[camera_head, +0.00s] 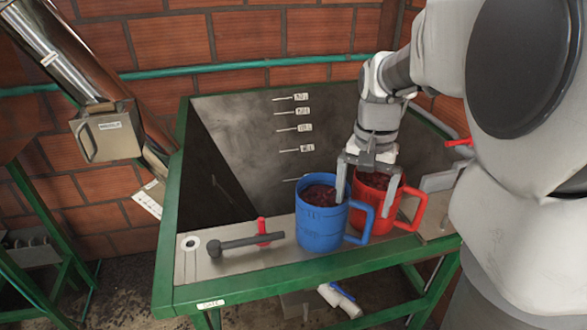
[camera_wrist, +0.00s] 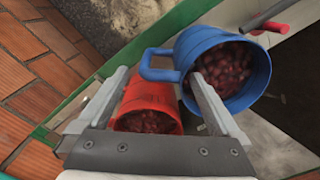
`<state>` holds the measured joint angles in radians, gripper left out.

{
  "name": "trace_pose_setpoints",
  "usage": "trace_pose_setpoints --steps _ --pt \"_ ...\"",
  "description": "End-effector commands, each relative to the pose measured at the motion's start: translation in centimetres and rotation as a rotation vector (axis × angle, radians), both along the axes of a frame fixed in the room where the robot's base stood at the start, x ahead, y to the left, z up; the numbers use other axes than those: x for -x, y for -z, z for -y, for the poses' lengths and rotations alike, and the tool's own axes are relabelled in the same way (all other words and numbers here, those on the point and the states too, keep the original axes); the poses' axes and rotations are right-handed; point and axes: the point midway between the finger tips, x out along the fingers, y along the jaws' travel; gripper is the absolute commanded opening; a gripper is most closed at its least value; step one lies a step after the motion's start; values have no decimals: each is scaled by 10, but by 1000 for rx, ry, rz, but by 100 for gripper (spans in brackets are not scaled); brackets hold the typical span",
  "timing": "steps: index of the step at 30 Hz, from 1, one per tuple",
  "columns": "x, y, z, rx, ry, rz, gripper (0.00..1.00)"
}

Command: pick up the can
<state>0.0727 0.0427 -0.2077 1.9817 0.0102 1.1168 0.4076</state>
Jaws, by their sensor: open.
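A red can (camera_head: 373,223) with a side handle stands on the metal ledge, filled with dark red fruit. A blue can (camera_head: 320,228) of similar shape stands close on its left, also filled. My gripper (camera_head: 364,205) is open, pointing down at the red can with its fingers spread about it. The left finger passes near the gap between the cans. In the wrist view, the red can (camera_wrist: 157,93) lies between my fingers, and the blue can (camera_wrist: 250,66) is beyond the right finger. Whether the fingers touch the red can is unclear.
A green-framed metal hopper (camera_head: 245,130) with level marks stands behind the cans. A grey pipe with a red-handled valve (camera_head: 262,232) lies on the ledge at left. A brick wall (camera_head: 172,42) and green pipe run behind. A metal chute (camera_head: 70,60) slants at upper left.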

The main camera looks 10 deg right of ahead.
Motion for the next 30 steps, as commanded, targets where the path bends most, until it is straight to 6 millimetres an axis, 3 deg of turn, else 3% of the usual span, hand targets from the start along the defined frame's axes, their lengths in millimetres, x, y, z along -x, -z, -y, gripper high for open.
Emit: trace_pose_setpoints --steps 7,16,30 --pt "1 36 -1 -1 0 -4 100" --pt "1 42 -1 0 0 -1 100" --pt "1 42 -1 0 0 -1 17"
